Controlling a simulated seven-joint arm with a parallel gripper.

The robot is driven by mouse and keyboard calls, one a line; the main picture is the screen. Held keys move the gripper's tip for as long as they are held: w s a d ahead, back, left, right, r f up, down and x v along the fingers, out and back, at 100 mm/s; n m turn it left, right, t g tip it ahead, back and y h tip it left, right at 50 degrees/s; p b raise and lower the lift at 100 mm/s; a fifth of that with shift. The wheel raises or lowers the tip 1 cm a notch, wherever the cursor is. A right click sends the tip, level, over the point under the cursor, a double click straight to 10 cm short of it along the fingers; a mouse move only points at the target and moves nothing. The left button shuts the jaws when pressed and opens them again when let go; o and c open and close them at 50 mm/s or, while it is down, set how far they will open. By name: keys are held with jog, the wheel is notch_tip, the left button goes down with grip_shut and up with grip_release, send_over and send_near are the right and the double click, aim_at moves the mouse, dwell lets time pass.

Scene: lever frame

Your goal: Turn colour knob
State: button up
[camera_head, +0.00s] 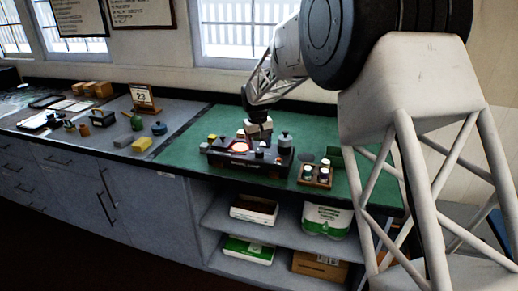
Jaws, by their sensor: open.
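A dark, low device (247,168) stands on the green worktop near its front edge. A round, glowing pale-orange disc (240,146) is on its top. Several small knobs or levers surround the disc, including a grey rounded one (285,140) at the right end and a yellowish one (211,138) at the left. Which of them is the colour knob I cannot tell at this size. My gripper (257,133) points down just above the back middle of the device, right of the disc. It is open. Whether its fingers touch anything is unclear, and it hides part of the device behind it.
A small wooden tray with little jars (315,174) stands right of the device. The green worktop (190,150) is clear on the left. A yellow block (142,144), a desk calendar (143,97) and small items lie on the grey counter. Boxes fill the shelves below.

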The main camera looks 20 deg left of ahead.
aim_at(259, 151)
jog(key=shift+a+r, duration=0.1)
jog(key=shift+r, duration=2.15)
jog(key=shift+s+r, duration=0.1)
jog(key=s+d+r+m, duration=0.1)
jog(key=s+d+r, duration=0.3)
jog(key=s+d, duration=0.45)
jog(key=s+d+r+m+t, duration=0.15)
jog(key=s+d+r, duration=0.3)
jog(key=d, duration=0.65)
jog(key=s+d+r+m, duration=0.2)
jog(key=s+d+r, duration=0.2)
jog(key=s+d, duration=0.45)
jog(key=s+d+f+m, duration=0.1)
jog(key=s+d+f, duration=0.2)
jog(key=s+d, duration=0.5)
jog(key=s+d+f+m, duration=0.2)
jog(key=s+d, duration=0.6)
jog(key=s, duration=1.2)
jog(key=shift+d+f+t, duration=0.4)
jog(key=shift+f+t, duration=0.05)
